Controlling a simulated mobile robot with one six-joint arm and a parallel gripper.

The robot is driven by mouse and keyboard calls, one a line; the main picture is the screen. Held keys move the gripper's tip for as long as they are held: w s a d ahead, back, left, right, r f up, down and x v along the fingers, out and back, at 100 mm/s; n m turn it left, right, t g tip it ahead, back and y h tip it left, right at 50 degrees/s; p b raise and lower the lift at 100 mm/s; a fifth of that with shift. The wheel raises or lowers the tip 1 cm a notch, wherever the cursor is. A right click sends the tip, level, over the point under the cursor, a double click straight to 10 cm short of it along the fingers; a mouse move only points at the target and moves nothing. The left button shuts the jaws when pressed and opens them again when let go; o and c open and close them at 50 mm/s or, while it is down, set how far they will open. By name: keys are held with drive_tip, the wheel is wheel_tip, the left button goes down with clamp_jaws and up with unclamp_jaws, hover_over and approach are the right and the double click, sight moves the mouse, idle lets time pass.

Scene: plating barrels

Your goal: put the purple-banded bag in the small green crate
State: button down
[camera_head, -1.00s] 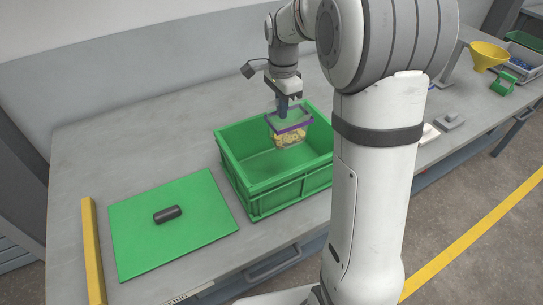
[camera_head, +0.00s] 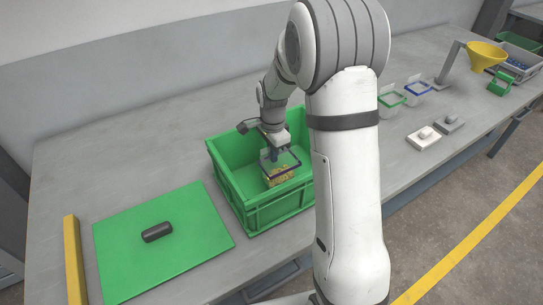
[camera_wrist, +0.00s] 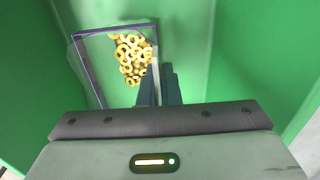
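The purple-banded bag (camera_head: 279,174) is clear, with yellow ring-shaped pieces inside. It is inside the small green crate (camera_head: 222,165), low between the walls. In the wrist view the bag (camera_wrist: 95,68) shows its purple rim and the yellow rings. My gripper (camera_head: 274,153) reaches down into the crate at the bag. In the wrist view its dark fingers (camera_wrist: 158,85) are close together at the bag's right edge, with the rim between or beside them. Whether the bag rests on the crate floor is hard to tell.
A green mat (camera_head: 165,235) with a dark cylinder (camera_head: 157,232) lies left of the crate, beside a yellow bar (camera_head: 74,262). Two open bags, green-banded (camera_head: 391,97) and blue-banded (camera_head: 417,90), stand right. A yellow funnel (camera_head: 486,55) is farther right.

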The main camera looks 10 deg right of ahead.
drive_tip(key=shift+f, duration=0.6)
drive_tip(key=shift+f, duration=0.2)
drive_tip(key=c, duration=1.6)
unclamp_jaws()
drive_tip(key=shift+c, duration=0.2)
